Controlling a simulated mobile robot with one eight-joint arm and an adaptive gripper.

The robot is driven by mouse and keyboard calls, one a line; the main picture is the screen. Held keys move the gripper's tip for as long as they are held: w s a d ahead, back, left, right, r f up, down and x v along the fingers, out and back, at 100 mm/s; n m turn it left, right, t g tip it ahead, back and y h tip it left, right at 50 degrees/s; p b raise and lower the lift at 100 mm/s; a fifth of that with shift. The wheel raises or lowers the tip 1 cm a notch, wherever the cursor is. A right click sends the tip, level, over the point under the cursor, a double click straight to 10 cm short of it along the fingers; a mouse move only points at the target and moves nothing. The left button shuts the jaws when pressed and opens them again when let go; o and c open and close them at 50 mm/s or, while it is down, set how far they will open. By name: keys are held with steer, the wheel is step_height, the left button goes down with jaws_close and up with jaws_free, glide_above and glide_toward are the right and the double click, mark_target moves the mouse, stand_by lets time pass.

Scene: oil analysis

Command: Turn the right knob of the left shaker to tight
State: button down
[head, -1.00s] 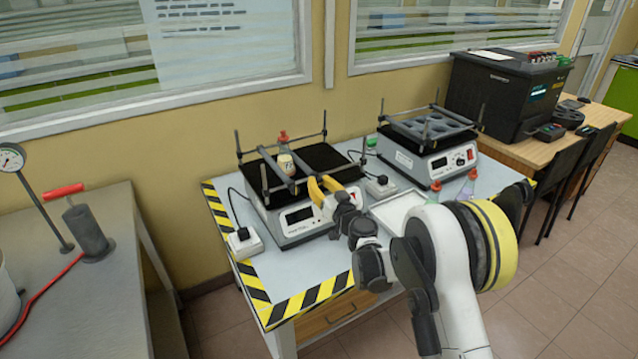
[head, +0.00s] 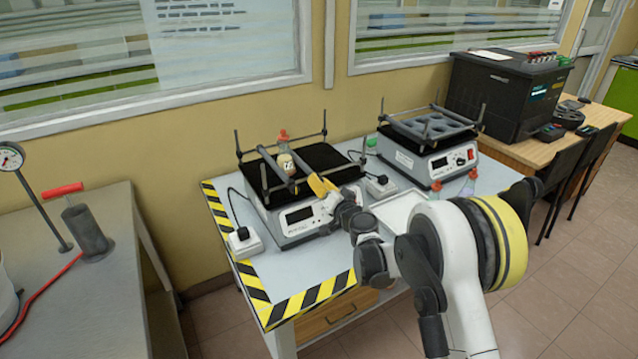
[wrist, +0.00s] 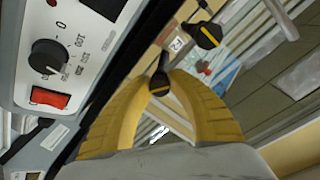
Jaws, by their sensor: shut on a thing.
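The left shaker (head: 300,217) stands on the bench with a black platform and rods around it. My gripper (head: 316,186) reaches its front right side from the right. In the wrist view, the yellow fingers of my gripper (wrist: 166,78) close around the right knob (wrist: 160,82), a black knob with a yellow mark. The left knob (wrist: 207,36), also black and yellow, is apart from the fingers. The fingers hide the right knob in the head view. A small labelled bottle (head: 286,166) is on the shaker.
The shaker's control panel, with a black dial (wrist: 48,56) and red switch (wrist: 50,97), lies close beside the fingers. A second shaker (head: 428,160) stands to the right. A white tray (head: 398,210) and a power socket (head: 243,242) lie on the bench.

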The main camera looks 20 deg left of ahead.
steer(key=m, duration=0.6)
steer(key=shift+g, duration=0.3)
steer(key=m, duration=0.5)
steer(key=shift+g+y+b, duration=0.3)
steer(key=shift+g+b, duration=0.05)
steer(key=shift+g, duration=0.05)
steer(key=c, duration=1.2)
jaws_free()
steer(key=v, duration=1.2)
